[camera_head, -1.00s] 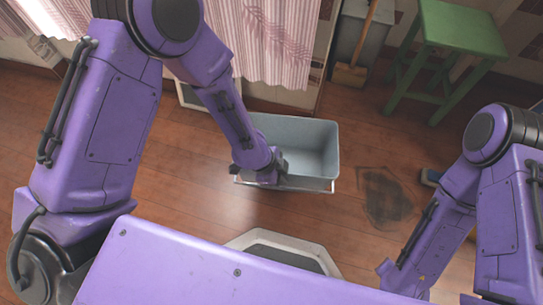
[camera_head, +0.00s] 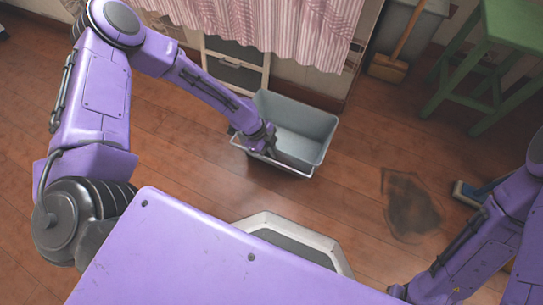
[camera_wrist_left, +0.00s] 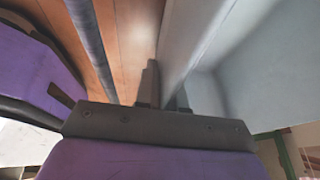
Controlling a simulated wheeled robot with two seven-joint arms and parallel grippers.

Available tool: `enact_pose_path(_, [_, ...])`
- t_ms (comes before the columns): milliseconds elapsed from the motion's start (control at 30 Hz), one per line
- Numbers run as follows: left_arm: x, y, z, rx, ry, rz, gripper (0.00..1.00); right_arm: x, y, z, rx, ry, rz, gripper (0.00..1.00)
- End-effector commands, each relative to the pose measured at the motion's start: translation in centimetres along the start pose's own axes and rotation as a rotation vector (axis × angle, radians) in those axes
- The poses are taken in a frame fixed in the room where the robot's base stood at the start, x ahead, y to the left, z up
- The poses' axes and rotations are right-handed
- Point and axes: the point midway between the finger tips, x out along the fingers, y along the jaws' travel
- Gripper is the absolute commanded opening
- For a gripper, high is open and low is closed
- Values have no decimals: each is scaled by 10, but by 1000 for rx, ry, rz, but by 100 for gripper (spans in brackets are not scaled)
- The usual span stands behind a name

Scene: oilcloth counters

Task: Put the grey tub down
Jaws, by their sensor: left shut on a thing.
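The grey tub (camera_head: 318,123) is an open, empty-looking box with a thin pale handle bar along its near side. It is level or nearly so in the head view, over the wooden floor. I cannot tell whether its base touches the floor. My left gripper (camera_head: 268,141) is shut on the tub's near left wall. In the left wrist view, the fingers (camera_wrist_left: 163,90) straddle the edge of the tub's wall (camera_wrist_left: 250,70), and the bar (camera_wrist_left: 90,45) runs to the left of them. My right gripper is outside the view.
A dark stain (camera_head: 411,206) marks the floor right of the tub. A pink curtain (camera_head: 275,22) hangs behind. Bare floor lies left of the tub.

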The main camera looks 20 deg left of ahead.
Motion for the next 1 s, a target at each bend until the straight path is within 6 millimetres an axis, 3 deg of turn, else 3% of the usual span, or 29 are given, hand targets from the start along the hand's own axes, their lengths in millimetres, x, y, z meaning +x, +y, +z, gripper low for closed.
enact_pose_path(33, [15,2,4,4,0,3,0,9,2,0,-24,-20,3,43])
enact_pose_path(100, [21,3,6,3,1,2,0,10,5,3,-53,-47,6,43])
enact_pose_path(400, [20,2,6,3,1,1,0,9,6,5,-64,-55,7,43])
enact_pose_path(500, [21,3,6,2,0,2,34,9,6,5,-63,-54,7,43])
enact_pose_path(767, [20,3,6,2,1,2,34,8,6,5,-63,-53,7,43])
enact_pose_path(867, [13,2,5,2,0,1,34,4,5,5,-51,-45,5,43])
enact_pose_path(1000, [-20,2,3,0,2,-1,34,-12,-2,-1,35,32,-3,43])
